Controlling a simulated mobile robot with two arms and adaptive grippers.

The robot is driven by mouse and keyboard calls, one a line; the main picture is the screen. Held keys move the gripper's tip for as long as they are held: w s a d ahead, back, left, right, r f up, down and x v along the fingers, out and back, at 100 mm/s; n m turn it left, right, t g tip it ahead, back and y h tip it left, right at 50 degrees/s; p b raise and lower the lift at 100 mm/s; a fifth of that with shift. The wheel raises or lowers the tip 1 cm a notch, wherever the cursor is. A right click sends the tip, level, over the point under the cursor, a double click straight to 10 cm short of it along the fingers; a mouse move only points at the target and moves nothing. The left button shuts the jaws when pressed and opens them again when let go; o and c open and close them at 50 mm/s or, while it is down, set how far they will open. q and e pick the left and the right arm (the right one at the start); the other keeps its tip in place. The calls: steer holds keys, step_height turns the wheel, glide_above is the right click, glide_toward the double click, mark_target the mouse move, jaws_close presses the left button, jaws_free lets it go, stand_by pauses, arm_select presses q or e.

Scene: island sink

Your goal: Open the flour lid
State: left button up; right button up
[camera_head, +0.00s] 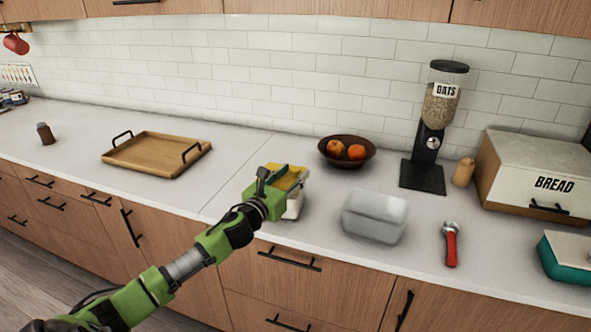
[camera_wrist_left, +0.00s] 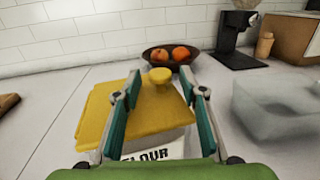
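The flour container (camera_head: 294,207) is a white box on the counter with a yellow lid (camera_head: 290,173) on top. In the left wrist view the lid (camera_wrist_left: 155,108) has a round yellow knob (camera_wrist_left: 160,76), and the word FLOUR shows on the container's front (camera_wrist_left: 150,155) below it. The lid looks askew over the box; I cannot tell if it is fully seated. My left gripper (camera_head: 268,182) is at the lid. In the wrist view its fingers (camera_wrist_left: 166,84) are apart, one on each side of the knob, with visible gaps. My right gripper is out of view.
A clear container (camera_head: 375,216) stands just right of the flour. A fruit bowl (camera_head: 346,152) is behind. A wooden tray (camera_head: 156,154) lies left, a red-handled tool (camera_head: 450,246) right. An oats dispenser (camera_head: 436,125) and bread box (camera_head: 535,165) stand farther right.

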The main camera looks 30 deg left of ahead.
arm_select(q)
steer(key=shift+w, duration=0.9)
jaws_close()
steer(key=shift+a+r, duration=0.1)
